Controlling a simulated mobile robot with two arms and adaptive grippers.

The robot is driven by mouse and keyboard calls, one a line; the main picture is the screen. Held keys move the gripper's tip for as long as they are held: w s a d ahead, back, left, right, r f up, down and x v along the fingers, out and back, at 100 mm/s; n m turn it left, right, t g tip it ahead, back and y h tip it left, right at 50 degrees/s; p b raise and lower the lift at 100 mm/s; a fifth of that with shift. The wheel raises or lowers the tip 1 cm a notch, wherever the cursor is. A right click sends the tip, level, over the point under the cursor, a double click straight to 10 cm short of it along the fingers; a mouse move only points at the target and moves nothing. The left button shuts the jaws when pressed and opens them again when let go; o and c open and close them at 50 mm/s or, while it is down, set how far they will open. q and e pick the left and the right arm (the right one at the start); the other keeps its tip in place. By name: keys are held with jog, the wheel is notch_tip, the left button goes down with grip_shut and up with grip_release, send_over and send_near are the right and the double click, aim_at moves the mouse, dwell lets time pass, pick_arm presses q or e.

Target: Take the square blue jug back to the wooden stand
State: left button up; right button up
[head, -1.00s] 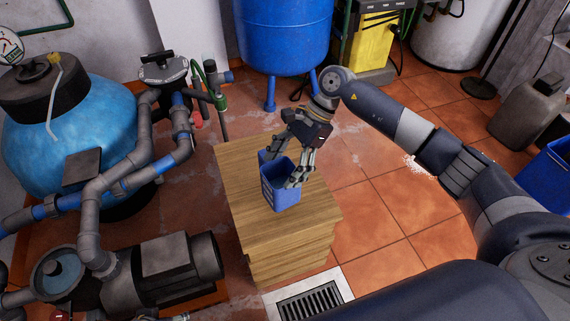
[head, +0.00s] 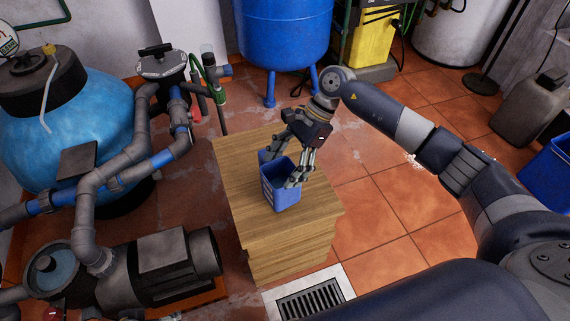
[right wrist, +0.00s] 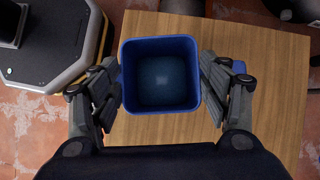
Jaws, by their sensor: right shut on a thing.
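The square blue jug (head: 282,190) is upright, open at the top, over the top of the wooden stand (head: 240,170). I cannot tell whether its base touches the wood. My right gripper (head: 280,170) reaches down to it from above and is shut on it. In the right wrist view the jug (right wrist: 160,110) looks empty inside, with my right gripper's fingers (right wrist: 160,78) on two opposite sides. The stand's wooden top (right wrist: 255,50) spreads out beneath it. The fingers hide parts of the jug's sides. My left gripper is not in view.
A blue tank and grey pipes (head: 140,175) stand left of the stand, with a dark pump (head: 165,265) at the front left. A large blue tank on legs (head: 284,35) is behind. A floor drain (head: 310,300) lies in front.

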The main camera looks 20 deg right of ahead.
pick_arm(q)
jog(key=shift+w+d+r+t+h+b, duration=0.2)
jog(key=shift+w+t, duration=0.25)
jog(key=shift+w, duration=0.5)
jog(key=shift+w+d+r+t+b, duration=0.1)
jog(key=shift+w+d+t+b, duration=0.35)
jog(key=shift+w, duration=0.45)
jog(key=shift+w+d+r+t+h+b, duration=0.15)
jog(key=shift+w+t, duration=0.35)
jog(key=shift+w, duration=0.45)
pick_arm(e)
jog(key=shift+f, duration=0.75)
jog(key=o, duration=2)
jog(key=shift+o, duration=0.2)
jog(key=shift+f, duration=0.1)
jog(key=v, duration=1.2)
jog(key=shift+d, duration=0.1)
